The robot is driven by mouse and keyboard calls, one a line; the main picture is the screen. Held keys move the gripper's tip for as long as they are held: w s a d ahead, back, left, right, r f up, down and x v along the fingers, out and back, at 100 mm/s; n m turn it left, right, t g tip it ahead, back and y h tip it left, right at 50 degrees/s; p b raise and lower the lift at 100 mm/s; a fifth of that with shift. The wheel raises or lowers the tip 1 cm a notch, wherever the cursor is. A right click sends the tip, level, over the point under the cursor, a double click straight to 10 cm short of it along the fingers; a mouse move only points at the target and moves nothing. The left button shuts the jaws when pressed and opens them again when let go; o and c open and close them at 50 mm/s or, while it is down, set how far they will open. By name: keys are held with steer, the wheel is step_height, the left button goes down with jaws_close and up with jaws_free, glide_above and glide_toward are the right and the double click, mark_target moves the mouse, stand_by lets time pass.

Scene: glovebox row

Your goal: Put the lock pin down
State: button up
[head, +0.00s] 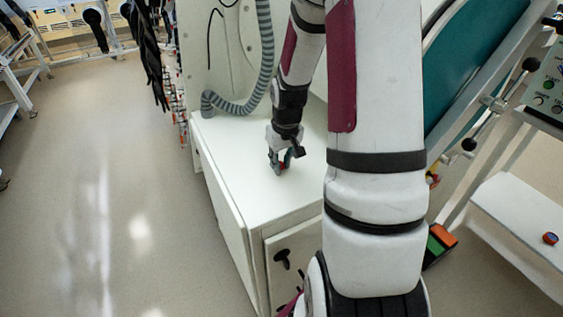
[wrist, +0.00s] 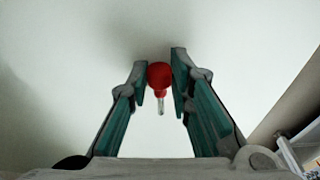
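The lock pin (wrist: 159,76) has a round red knob and a short metal shaft, seen in the wrist view. The knob sits between the two fingertips of my gripper (wrist: 159,80), with a pad against each side. The shaft (wrist: 160,104) points toward the bottom of the wrist picture. In the head view my gripper (head: 280,164) points down low over the white cabinet top (head: 245,178), and a little red shows at its fingers. I cannot tell whether the pin touches the surface.
A grey ribbed hose (head: 264,60) rests at the back of the cabinet top. The top is bare to the left and front of my gripper. A black latch (head: 282,259) is on the cabinet front.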

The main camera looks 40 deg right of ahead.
steer(key=o, duration=0.3)
steer(key=shift+s+f, duration=0.2)
steer(key=shift+f, duration=0.5)
steer(key=shift+o, duration=0.2)
step_height(320, 180, up, 12)
steer(key=s+p, duration=0.1)
steer(key=p, duration=0.1)
steer(key=s+a+r+n, duration=0.1)
steer(key=s+a+r, duration=0.4)
steer(key=a+r, duration=0.7)
steer(key=s+a+r+n+t, duration=0.1)
steer(key=s+a+r+n, duration=0.1)
steer(key=s+a, duration=0.9)
steer(key=shift+s+r+t+y, duration=0.15)
steer(key=shift+s+t+y, duration=0.2)
steer(key=shift+s, duration=0.75)
